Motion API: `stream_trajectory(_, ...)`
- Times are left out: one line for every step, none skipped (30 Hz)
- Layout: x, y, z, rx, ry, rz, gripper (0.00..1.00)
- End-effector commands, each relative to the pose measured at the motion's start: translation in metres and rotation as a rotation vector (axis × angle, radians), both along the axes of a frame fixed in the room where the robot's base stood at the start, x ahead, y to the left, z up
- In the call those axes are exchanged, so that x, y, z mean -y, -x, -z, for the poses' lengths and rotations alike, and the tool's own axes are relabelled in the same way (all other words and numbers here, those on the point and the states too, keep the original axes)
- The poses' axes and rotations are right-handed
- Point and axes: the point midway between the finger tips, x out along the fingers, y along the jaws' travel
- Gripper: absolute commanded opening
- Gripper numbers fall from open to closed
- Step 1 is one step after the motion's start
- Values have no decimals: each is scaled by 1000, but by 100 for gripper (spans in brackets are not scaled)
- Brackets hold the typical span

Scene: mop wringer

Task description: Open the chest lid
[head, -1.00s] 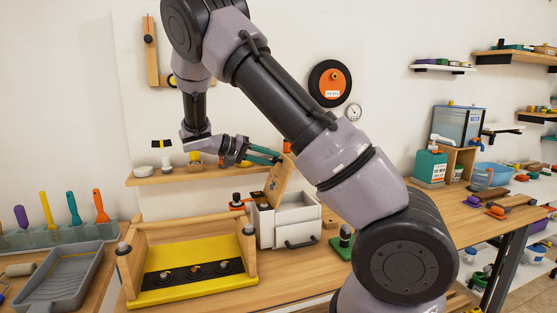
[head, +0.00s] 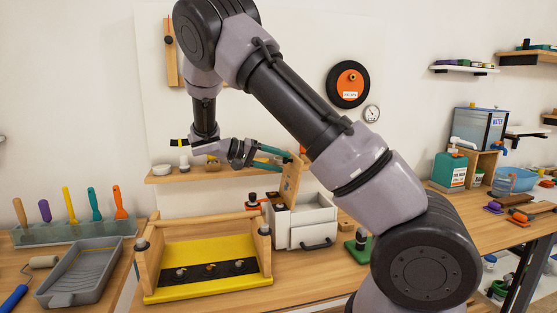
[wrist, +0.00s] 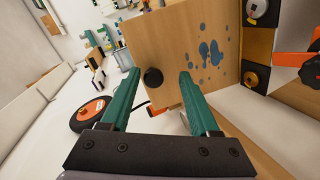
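The chest is a white box (head: 308,225) with a dark drawer handle, standing on the workbench in the head view. Its wooden lid (head: 291,182) is raised and stands nearly upright. In the wrist view the lid's wooden face (wrist: 185,45) fills the middle, with blue spots and a black round knob (wrist: 153,77). My gripper (head: 282,155) is at the lid's upper part. In the wrist view its teal fingers (wrist: 160,76) are apart, with the knob between their tips and gaps showing. I cannot tell whether a fingertip touches the lid.
A yellow wringer tray (head: 205,282) with a wooden frame stands left of the chest. A red-and-black item (head: 254,204) stands close to the chest's left. A wall shelf (head: 222,172) runs behind my gripper. A green object (head: 359,246) is right of the chest.

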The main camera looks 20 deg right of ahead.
Motion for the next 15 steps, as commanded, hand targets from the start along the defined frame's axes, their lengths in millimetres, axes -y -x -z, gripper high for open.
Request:
stream_trajectory(0,0,-1,3,-1,1,62)
stream_trajectory(1,-1,-2,4,-1,1,62)
stream_trajectory(1,-1,-2,4,-1,1,62)
stream_trajectory(1,-1,-2,5,-1,1,62)
stream_trajectory(1,-1,-3,5,-1,0,62)
stream_trajectory(1,-1,-3,6,-1,1,62)
stream_trajectory(1,-1,-3,6,-1,1,62)
stream_trajectory(1,-1,-3,7,-1,1,62)
stream_trajectory(-1,-2,-4,7,0,0,62)
stream_trajectory(-2,-2,-5,8,0,0,62)
stream_trajectory(-5,-2,-5,9,0,0,62)
stream_trajectory(-9,-2,-7,10,0,0,62)
stream_trajectory(-13,-2,-8,9,0,0,62)
stream_trajectory(-18,-2,-10,8,0,-2,62)
stream_trajectory(-26,-2,-12,10,0,-2,62)
